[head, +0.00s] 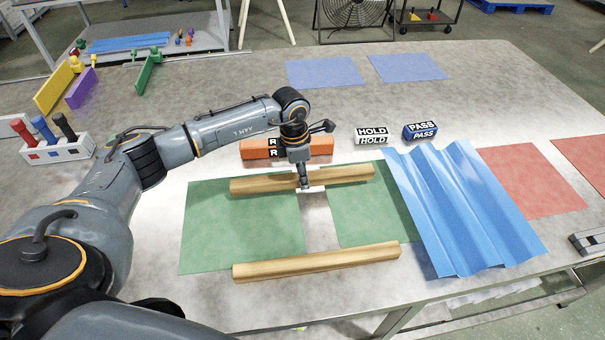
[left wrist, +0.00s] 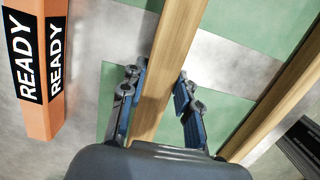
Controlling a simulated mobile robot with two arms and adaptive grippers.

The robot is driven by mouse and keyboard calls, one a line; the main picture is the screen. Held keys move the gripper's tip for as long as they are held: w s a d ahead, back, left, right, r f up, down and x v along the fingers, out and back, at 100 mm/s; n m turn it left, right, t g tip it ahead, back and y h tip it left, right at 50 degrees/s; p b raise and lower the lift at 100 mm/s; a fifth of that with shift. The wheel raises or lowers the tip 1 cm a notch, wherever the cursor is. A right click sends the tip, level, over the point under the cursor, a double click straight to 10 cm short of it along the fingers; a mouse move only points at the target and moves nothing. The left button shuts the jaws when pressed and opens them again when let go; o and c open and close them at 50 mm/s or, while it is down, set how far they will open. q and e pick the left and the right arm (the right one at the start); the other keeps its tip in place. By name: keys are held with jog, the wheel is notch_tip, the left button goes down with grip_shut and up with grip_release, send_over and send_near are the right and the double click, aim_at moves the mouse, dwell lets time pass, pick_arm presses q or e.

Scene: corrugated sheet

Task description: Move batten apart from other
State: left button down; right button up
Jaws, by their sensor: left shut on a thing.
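Two wooden battens lie roughly parallel across the green mats. My left gripper (head: 310,188) comes down on the far batten (head: 255,184) near its middle and is shut on it. In the left wrist view, its blue-padded fingers (left wrist: 158,105) stand on either side of this held batten (left wrist: 172,60). I cannot tell whether it is raised off the table. The near batten (head: 315,263) lies apart from it, closer to the table's front edge; it also shows at the right of the left wrist view (left wrist: 275,105).
A blue corrugated sheet (head: 462,205) lies right of the battens. Behind them stand an orange READY block (head: 320,146), a HOLD block (head: 371,136) and a blue PASS block (head: 420,131). Green mats (head: 235,225), red mats (head: 530,185) and blue mats (head: 325,72) lie flat.

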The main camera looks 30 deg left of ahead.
pick_arm(q)
jog(key=c, duration=0.9)
grip_release()
pick_arm(e)
jog(key=shift+d, duration=0.2)
jog(key=shift+d, duration=0.1)
pick_arm(q)
jog(key=shift+r, duration=0.1)
notch_tip(320, 180, up, 12)
jog(key=a, duration=0.1)
jog(key=shift+s, duration=0.4)
